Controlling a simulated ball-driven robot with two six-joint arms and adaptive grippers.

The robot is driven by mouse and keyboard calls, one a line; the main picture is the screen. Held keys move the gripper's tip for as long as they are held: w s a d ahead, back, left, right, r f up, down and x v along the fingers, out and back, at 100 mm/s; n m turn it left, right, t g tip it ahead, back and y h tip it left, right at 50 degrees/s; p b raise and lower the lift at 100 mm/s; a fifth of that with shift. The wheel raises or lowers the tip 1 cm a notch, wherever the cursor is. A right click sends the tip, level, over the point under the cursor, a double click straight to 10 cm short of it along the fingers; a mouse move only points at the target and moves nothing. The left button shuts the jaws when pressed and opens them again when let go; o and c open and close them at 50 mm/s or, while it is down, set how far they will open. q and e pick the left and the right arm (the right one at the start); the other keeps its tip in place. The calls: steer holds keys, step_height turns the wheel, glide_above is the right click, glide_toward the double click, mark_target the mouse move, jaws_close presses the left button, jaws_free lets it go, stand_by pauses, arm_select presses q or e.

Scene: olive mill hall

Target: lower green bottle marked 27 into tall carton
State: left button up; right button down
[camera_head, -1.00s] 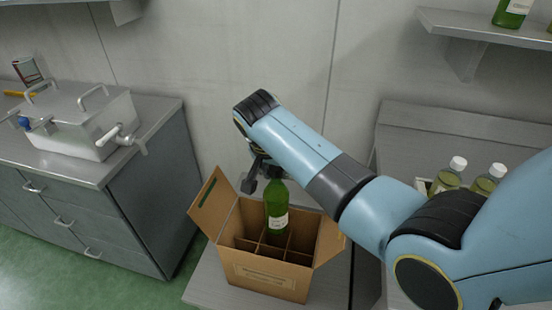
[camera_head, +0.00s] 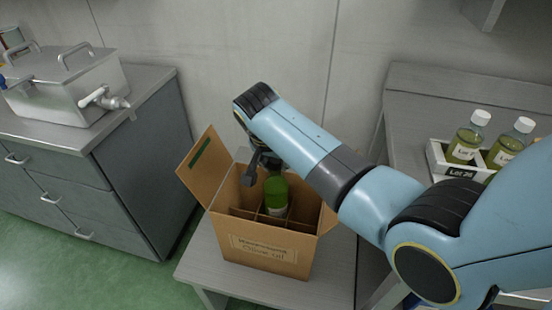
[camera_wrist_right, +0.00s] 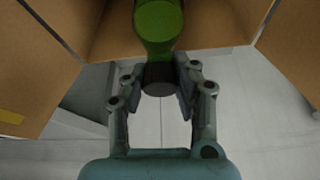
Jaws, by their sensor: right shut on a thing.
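The green bottle (camera_head: 275,190) is upright inside the tall carton (camera_head: 262,248), its lower part hidden behind the carton's front wall and dividers. No number can be read on its label. The carton stands open, flaps spread, with cardboard dividers inside. My right gripper (camera_head: 262,164) is above the carton at the bottle's top. In the right wrist view, my right gripper (camera_wrist_right: 160,85) is shut on the dark neck of the bottle (camera_wrist_right: 159,22), between the carton flaps (camera_wrist_right: 38,60). My left gripper is not in view.
The carton stands on a grey stand (camera_head: 200,262). A steel tank with a tap (camera_head: 70,88) sits on the left cabinet. At right, a white holder (camera_head: 437,158) marked "Lot 26" holds two white-capped bottles. My right arm crosses between.

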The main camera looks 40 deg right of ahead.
mark_target(275, 183)
steer(key=shift+w+f+b, duration=0.1)
steer(key=shift+f+b, duration=2.5)
steer(key=shift+f, duration=1.6)
steer(key=c, duration=1)
jaws_free()
steer(key=shift+f, duration=0.1)
